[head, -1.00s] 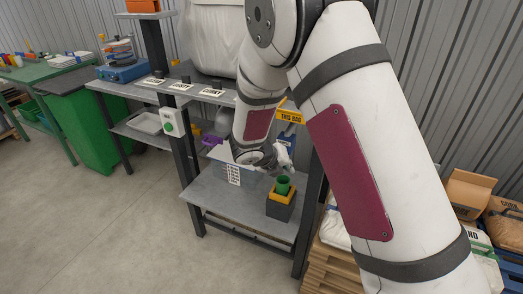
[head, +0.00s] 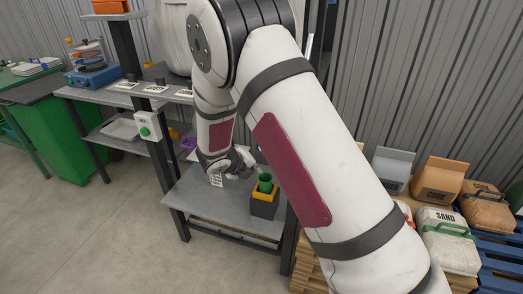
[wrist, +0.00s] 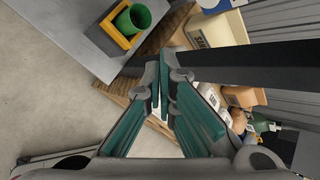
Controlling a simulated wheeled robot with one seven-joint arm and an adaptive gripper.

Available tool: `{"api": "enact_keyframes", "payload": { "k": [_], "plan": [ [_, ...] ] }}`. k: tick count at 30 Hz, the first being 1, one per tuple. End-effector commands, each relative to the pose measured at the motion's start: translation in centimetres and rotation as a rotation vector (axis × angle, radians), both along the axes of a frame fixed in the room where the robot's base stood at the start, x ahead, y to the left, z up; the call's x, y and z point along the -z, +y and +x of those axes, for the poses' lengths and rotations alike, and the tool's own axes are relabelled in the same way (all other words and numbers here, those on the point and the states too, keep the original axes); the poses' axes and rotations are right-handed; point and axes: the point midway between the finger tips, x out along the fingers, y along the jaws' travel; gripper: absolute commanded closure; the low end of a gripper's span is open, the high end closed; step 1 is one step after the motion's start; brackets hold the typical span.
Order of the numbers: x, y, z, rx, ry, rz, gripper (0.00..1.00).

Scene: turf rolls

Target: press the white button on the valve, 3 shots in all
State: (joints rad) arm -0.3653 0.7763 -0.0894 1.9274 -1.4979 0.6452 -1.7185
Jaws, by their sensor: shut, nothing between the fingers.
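I cannot make out the valve or its white button in either view; my arm covers part of the workbench area in the head view. My gripper (head: 243,164) is low over the grey bench (head: 222,211), behind and left of a green cup (head: 264,183). The cup stands in a yellow-rimmed dark block (head: 264,206). In the wrist view my gripper (wrist: 160,82) has its fingers together with nothing between them. The green cup (wrist: 133,18) shows there at the top, apart from the fingertips.
A white box with a green button (head: 147,126) is on the bench post. A shelf (head: 84,94) with labels is behind left. Several bags, including a sand bag (head: 447,240), stand on pallets at the right. Floor at front left is clear.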

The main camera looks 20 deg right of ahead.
Motion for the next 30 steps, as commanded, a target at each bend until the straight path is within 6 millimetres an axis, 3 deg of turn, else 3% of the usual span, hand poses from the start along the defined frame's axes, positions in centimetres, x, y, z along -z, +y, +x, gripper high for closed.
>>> {"api": "enact_keyframes", "payload": {
  "k": [6,15,30],
  "plan": [
    [0.1,-1.8,2.6,0.002,-0.003,0.002,1.00],
    [0.1,-3.6,5.0,0.001,-0.001,0.001,1.00],
    [0.0,-3.9,5.5,-0.001,-0.001,0.000,1.00]
  ]
}}
